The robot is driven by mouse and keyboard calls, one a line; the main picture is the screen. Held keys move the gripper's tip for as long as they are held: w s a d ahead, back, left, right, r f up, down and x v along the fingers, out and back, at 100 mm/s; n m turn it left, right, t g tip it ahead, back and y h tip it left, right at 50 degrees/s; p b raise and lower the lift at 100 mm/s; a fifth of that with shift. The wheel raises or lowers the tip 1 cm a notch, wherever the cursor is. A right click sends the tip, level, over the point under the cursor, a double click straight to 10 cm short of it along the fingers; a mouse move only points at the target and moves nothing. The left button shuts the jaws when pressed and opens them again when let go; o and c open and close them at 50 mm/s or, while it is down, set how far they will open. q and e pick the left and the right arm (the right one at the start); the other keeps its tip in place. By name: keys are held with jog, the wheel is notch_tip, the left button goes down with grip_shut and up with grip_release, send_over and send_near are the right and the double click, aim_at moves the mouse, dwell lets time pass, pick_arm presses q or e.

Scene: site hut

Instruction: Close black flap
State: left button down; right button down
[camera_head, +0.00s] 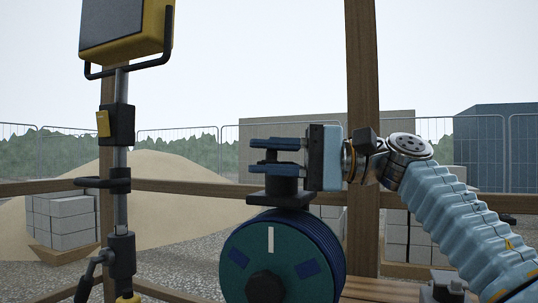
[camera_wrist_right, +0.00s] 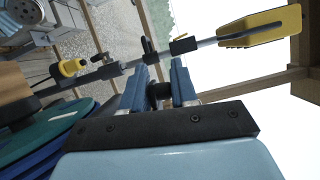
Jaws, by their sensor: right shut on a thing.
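My right gripper (camera_head: 266,156) comes in from the right, with its blue fingers pointing left above a green and blue drum (camera_head: 300,250). It is shut on a dark upright piece, which shows between the fingers in the right wrist view (camera_wrist_right: 158,91). Below the fingers this piece widens into a flat black plate (camera_head: 280,198) just over the drum's top. It may be the black flap; I see no other clear flap, and the fingers hide part of it. My left gripper is in neither view.
A yellow and black lamp or panel (camera_head: 128,30) on a metal pole (camera_head: 121,150) stands at the left. A wooden post (camera_head: 362,80) rises behind my right gripper. A wooden surface (camera_head: 370,290) lies right of the drum. Grey blocks (camera_head: 65,220) and sand lie beyond the rail.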

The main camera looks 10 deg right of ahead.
jog(key=c, duration=1.1)
grip_release()
jog(key=v, duration=1.4)
jog(key=shift+p, duration=0.4)
